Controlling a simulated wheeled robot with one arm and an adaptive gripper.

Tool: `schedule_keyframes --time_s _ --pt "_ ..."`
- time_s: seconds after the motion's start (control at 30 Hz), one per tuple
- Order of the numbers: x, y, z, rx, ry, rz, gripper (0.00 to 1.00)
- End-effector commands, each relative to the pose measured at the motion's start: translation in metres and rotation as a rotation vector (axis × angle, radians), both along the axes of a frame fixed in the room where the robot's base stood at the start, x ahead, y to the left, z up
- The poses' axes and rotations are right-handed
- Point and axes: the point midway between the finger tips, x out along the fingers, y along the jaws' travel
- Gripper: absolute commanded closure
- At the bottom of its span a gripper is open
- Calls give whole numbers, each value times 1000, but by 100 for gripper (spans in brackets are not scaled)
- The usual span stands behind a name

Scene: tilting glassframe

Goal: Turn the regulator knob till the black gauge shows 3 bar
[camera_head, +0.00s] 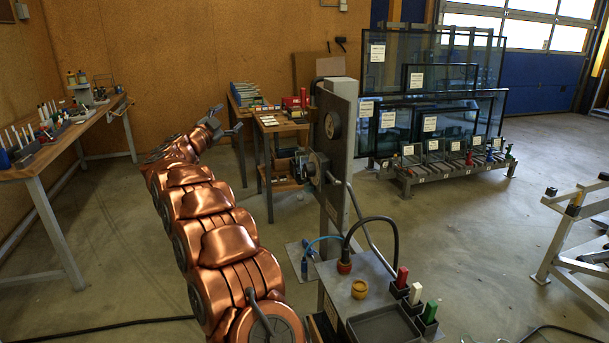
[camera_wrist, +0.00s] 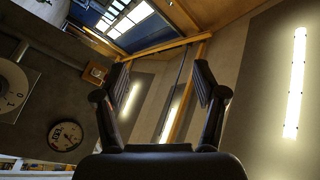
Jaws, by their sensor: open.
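A black round gauge (camera_head: 333,125) sits high on a grey post, its face seen too obliquely to read. Lower on the post is a dark round fitting (camera_head: 318,165) with a small block at its left; I cannot tell whether it is the regulator knob. In the wrist view a pale dial (camera_wrist: 12,92) marked 0 and 1 is cut by the left edge; its needle is not clear. My gripper (camera_head: 228,118) is left of the post, apart from it. It also shows in the wrist view (camera_wrist: 161,85), fingers spread and empty.
A glass rack (camera_head: 440,180) stands behind right, a workbench (camera_head: 50,150) at left. A round clock-like face (camera_wrist: 66,136) shows in the wrist view.

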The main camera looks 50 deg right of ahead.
Motion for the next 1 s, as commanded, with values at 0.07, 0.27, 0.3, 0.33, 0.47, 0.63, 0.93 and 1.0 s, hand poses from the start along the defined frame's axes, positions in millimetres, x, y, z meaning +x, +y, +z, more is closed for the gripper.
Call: schedule_keyframes --time_s 0.07,0.27,0.3,0.33,0.47,0.63,0.93,1.0 --pt "-18 -22 -25 15 -14 -123 29" --pt "-75 -59 -83 64 -37 -432 29" --pt "-86 -64 -94 76 -39 -488 29" --pt "-94 -66 -103 84 -38 -528 29" --pt "-125 -72 -134 115 -37 -677 29" --pt "-147 -72 -158 139 -27 -781 29" --pt "-158 -85 -161 146 -27 -807 29" --pt "-161 -92 -161 146 -28 -806 29"
